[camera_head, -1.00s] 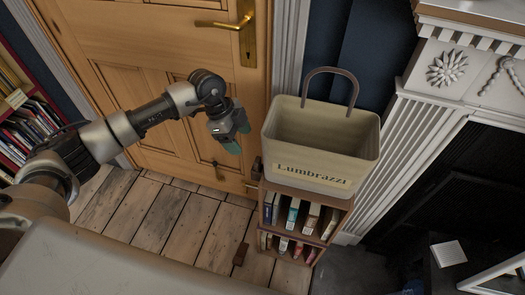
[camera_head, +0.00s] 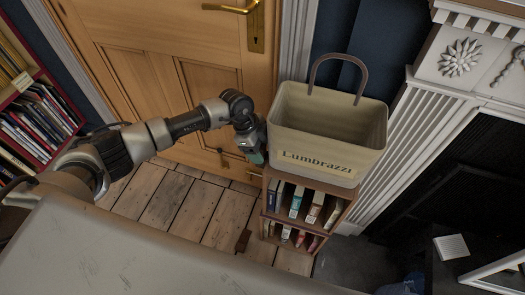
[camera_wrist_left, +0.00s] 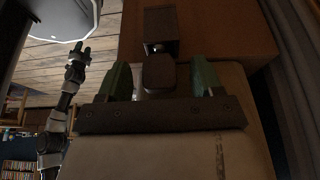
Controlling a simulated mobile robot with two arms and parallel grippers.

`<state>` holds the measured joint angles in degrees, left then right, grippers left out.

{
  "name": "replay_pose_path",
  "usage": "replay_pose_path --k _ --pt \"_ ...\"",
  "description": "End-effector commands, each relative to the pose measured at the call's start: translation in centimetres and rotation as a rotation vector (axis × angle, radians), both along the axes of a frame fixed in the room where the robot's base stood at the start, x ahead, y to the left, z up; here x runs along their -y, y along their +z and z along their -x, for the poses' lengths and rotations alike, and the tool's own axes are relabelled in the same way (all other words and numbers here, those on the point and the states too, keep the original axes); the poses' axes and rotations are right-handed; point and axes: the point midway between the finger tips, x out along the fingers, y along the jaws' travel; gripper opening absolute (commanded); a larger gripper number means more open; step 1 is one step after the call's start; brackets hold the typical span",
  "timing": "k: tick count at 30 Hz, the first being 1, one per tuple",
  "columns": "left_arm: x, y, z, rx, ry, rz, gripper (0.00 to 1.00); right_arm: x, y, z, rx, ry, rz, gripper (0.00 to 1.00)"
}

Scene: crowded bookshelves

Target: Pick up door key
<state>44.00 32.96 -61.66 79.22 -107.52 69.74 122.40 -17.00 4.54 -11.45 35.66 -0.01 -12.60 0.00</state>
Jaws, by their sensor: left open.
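In the head view my left gripper (camera_head: 257,155) is by the left side of the tan basket, at the small bookcase's top. In the left wrist view its green fingers (camera_wrist_left: 161,78) are open and apart. A dark, rounded flat piece (camera_wrist_left: 158,75) lies between them, with a dark block (camera_wrist_left: 160,30) and a small bright metal spot just beyond it. This may be the door key with its fob; I cannot tell for sure. The key is not recognisable in the head view, where the gripper covers that spot. My right gripper (camera_wrist_left: 77,62) shows small and dim in the wrist view.
The tan "Lumbrazzi" basket (camera_head: 325,125) stands on the small bookcase (camera_head: 297,228), close to my left gripper. A wooden door (camera_head: 190,75) is behind, a white fireplace surround (camera_head: 385,165) right, and a bookshelf (camera_head: 40,115) left. Bare floorboards (camera_head: 195,210) lie in front.

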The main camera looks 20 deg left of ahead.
Motion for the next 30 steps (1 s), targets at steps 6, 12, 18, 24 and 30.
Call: replay_pose_path --k 6,12,18,24,30 --pt "0.0 0.0 0.0 0.0 0.0 0.0 0.6 0.0 0.0 0.1 -0.001 0.0 0.0 0.43" --pt "0.0 0.0 0.0 0.0 0.0 0.0 0.29 0.0 0.0 0.2 -0.003 0.0 0.0 0.43" --pt "0.0 0.0 0.0 0.0 0.0 0.0 0.13 0.0 0.0 0.3 -0.005 0.0 0.0 0.43" --pt "-0.1 0.2 0.0 0.001 0.0 0.001 0.12 0.0 0.0 0.4 -0.006 0.0 0.0 0.43" --pt "-0.4 1.8 -0.1 0.001 -0.001 0.001 0.12 0.0 0.1 0.4 -0.007 0.0 0.001 0.43"
